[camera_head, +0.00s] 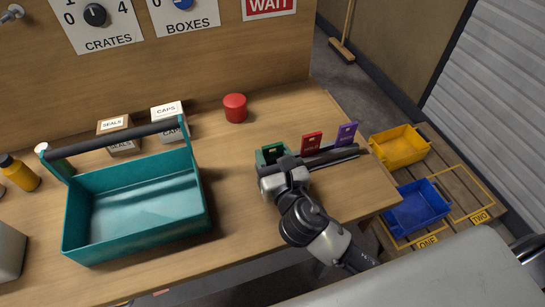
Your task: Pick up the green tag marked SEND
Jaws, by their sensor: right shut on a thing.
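The green tag (273,151) stands upright at the left end of a dark holder (334,157) on the wooden workbench. Its lettering is too small to read. My right gripper (272,162) reaches up from below and is shut on the green tag, covering its lower part. I cannot tell whether the tag is still seated in the holder. A red tag (312,143) and a purple tag (346,134) stand to its right. My left gripper is not in view.
A teal tote (136,212) with a dark handle stands on the workbench (240,215) at left. Small CAPS (168,115) and SEALS (119,135) boxes and a red cylinder (235,107) stand behind. Yellow (399,146) and blue (417,206) bins sit on a pallet at right.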

